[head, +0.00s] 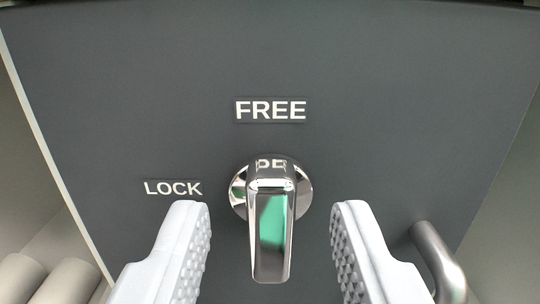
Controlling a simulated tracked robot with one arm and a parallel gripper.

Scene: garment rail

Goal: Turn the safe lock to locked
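The safe lock is a shiny chrome knob (271,225) with a long lever grip on a round base, on a dark grey safe door (130,85). The lever stands upright in the picture, in line with the FREE label (270,110) above it. The LOCK label (173,188) is to the left of the knob. My gripper (270,240) is open, with one white textured finger on each side of the knob. There is a visible gap between each finger and the lever.
A metal bar handle (438,262) sticks out from the door at lower right, close beside the right finger. Pale rounded forms (45,280) lie at lower left, outside the door's edge. The door's upper area is clear.

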